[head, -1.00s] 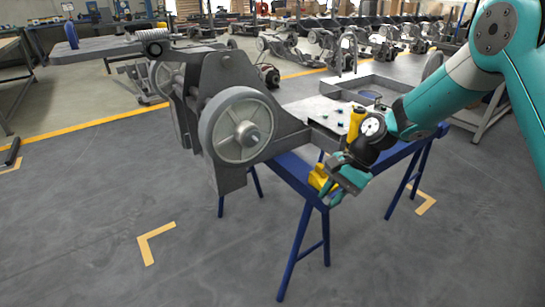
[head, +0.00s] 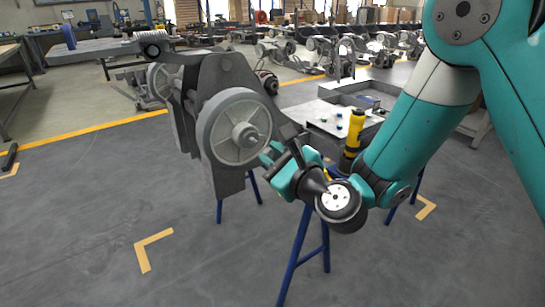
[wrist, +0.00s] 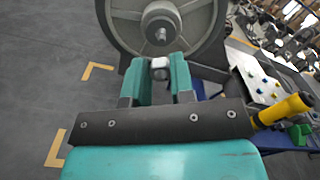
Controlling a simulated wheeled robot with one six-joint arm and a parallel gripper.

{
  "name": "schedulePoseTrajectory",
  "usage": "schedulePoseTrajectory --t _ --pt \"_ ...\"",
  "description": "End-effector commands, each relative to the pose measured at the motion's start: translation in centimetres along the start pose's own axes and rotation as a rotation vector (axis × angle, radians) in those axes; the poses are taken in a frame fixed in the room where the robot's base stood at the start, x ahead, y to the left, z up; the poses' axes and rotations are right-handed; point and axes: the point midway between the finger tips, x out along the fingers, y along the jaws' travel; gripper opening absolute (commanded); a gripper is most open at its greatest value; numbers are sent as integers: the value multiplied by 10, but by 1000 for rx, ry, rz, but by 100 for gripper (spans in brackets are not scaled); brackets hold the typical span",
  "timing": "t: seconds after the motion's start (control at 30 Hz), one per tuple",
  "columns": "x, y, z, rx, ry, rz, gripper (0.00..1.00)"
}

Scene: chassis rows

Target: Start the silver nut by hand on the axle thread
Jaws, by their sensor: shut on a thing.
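The silver nut (wrist: 160,63) sits between the tips of my gripper's teal fingers in the wrist view. My gripper (wrist: 162,76) is shut on it. The axle thread (wrist: 161,35) sticks out of the wheel hub just beyond the nut, and a gap seems to show between them. In the head view the axle (head: 251,136) points toward the right front, and my gripper (head: 270,157) is close to it, a little lower and to the right. The nut is too small to make out in the head view.
The grey wheel (head: 218,150) is on the chassis beside my gripper. A yellow and black upright tool (head: 356,127) stands behind my arm, by a grey tray (head: 320,115) with small coloured parts. Blue trestle legs (head: 298,255) are below. The floor in front is clear.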

Motion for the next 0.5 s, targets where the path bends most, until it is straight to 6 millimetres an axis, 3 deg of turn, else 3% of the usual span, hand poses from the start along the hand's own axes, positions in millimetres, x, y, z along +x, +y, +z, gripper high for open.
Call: schedulePoseTrajectory --t 0.37,0.5 --pt "26 -4 6 0 -1 -7 6" --pt "28 1 1 -210 -6 -7 6"
